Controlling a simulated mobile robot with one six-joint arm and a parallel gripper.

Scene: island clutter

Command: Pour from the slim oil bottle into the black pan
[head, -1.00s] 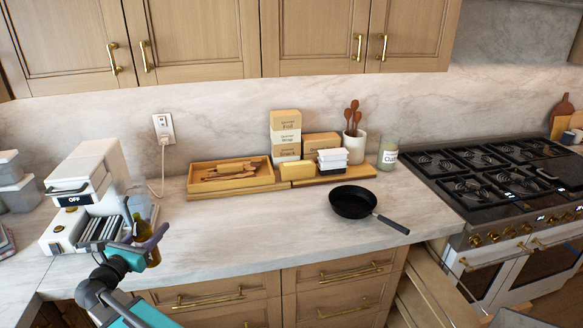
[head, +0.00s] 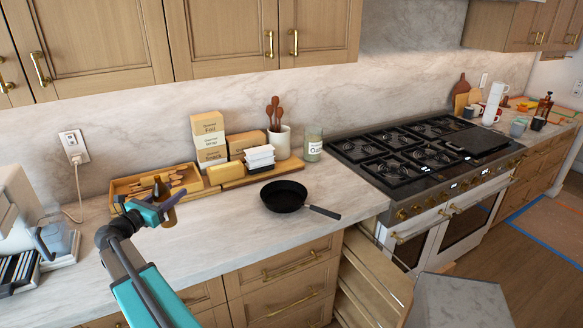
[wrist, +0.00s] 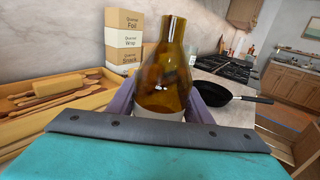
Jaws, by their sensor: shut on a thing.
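The slim oil bottle is amber-brown glass and stands upright between the jaws of my gripper; it fills the middle of the wrist view (wrist: 163,80). In the head view the bottle (head: 158,188) shows partly behind the jaws. My gripper (head: 165,206) is shut on it, in front of the wooden tray at the left of the counter. The black pan (head: 284,196) sits on the counter to the right of my gripper, its handle pointing right and forward. The pan also shows at the right in the wrist view (wrist: 215,94). The bottle's lower end is partly hidden.
A wooden tray (head: 122,199) with wooden utensils, stacked boxes (head: 209,138), white containers (head: 260,160), a utensil crock (head: 279,143) and a glass jar (head: 312,146) line the back. A stove (head: 350,151) is at right. The counter between bottle and pan is clear.

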